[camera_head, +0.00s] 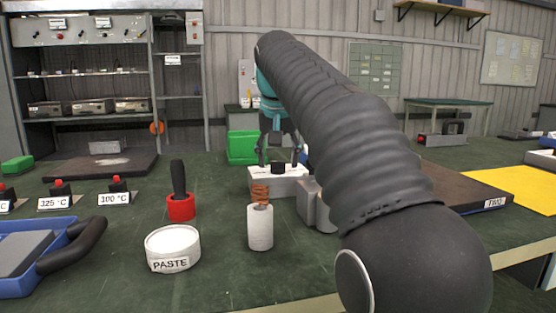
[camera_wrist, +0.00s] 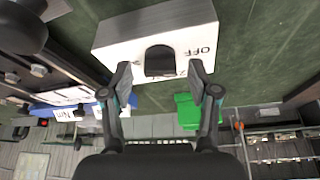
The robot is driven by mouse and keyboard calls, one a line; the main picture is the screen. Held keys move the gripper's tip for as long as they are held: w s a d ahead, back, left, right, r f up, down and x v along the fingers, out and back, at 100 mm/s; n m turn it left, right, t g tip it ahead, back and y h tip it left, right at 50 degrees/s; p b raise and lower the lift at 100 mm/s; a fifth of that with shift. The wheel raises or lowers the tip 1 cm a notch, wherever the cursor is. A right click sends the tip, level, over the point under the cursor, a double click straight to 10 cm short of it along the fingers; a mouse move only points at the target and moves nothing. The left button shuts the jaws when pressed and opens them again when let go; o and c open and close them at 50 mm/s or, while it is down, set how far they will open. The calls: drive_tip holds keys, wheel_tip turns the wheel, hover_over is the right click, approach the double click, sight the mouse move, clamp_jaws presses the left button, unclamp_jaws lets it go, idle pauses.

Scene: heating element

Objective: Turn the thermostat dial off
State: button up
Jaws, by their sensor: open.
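The thermostat is a white box (camera_head: 290,187) on the green bench, with a black dial (camera_head: 278,168) on it. In the wrist view the white box (camera_wrist: 120,40) appears upside down, with OFF printed to the right of the black dial (camera_wrist: 159,61). Another marking below the dial is partly hidden. My gripper (camera_wrist: 160,72) is open, one finger on each side of the dial, with gaps visible between fingers and dial. In the head view my gripper (camera_head: 279,157) points down over the box. I cannot tell whether it touches anything.
A white cylinder (camera_head: 260,230) with a copper coil (camera_head: 261,194) stands in front of the box, and a grey metal block (camera_head: 315,207) is beside it. A paste tub (camera_head: 173,249) and red holder (camera_head: 181,207) stand left.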

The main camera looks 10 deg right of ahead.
clamp_jaws()
drive_tip(key=shift+d+r+n+y+p, duration=0.15)
drive_tip(key=shift+n+y+p, duration=0.15)
drive_tip(key=shift+n+p, duration=0.3)
drive_tip(key=shift+n+y+p, duration=0.3)
drive_tip(key=shift+n+p, duration=0.2)
drive_tip(key=shift+n, duration=0.4)
unclamp_jaws()
